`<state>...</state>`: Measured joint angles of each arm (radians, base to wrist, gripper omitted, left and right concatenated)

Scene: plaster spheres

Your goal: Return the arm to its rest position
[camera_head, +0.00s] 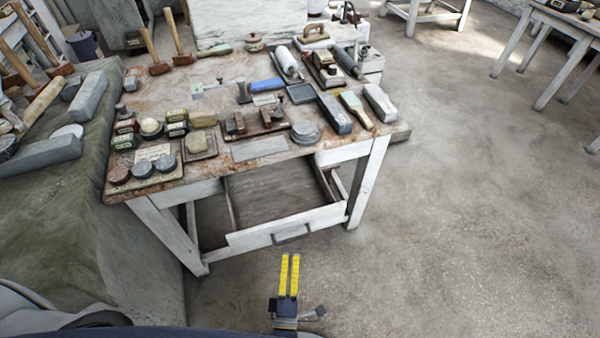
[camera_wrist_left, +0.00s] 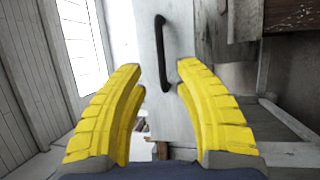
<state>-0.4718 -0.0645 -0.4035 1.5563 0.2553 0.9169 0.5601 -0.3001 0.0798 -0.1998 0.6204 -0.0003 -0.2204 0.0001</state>
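My left gripper (camera_head: 290,258) has yellow fingers and shows at the bottom middle of the head view. It is in front of the workbench and its open drawer, apart from both, above the grey floor. In the left wrist view the two yellow fingers of my left gripper (camera_wrist_left: 160,68) stand apart with nothing between them. Beyond the fingers is a pale panel with a black bar handle (camera_wrist_left: 162,52), and they do not appear to grip it. My right gripper is in neither view.
The workbench (camera_head: 330,158) carries stones, tins, brushes and a small white ball (camera_head: 151,127). Its drawer (camera_head: 290,229) is pulled out and looks empty. A green-draped surface (camera_head: 50,210) stands at the left. The floor (camera_head: 470,230) at the right is clear.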

